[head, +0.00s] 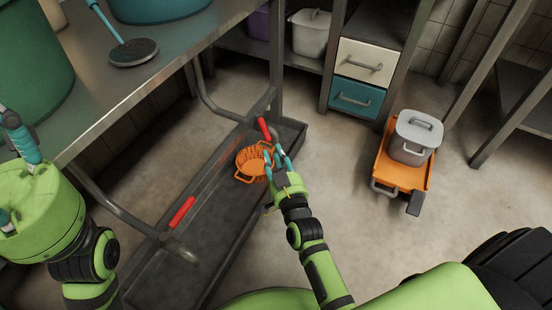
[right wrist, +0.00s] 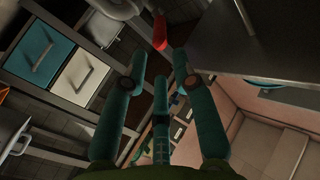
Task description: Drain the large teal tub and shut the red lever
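The teal tub (head: 155,8) stands on the metal table, mostly cut off by the top of the head view. A red lever (head: 264,128) sits on the far pipe's end above the dark trough. Another red lever (head: 182,212) is on the nearer pipe. My right gripper (head: 272,152) is just in front of the far lever, over the orange basket. Its fingers are apart and empty; in the right wrist view the red lever (right wrist: 160,32) shows beyond the fingertips, with no clear contact. My left gripper (head: 18,140) is at the left edge, its fingers partly hidden.
A dark green tub (head: 30,60) and a round-headed skimmer (head: 133,52) are on the table (head: 110,95). The orange basket (head: 245,178) is in the trough (head: 170,270). A lidded grey pot (head: 410,150) stands on an orange cart (head: 390,172) at right. Floor between is clear.

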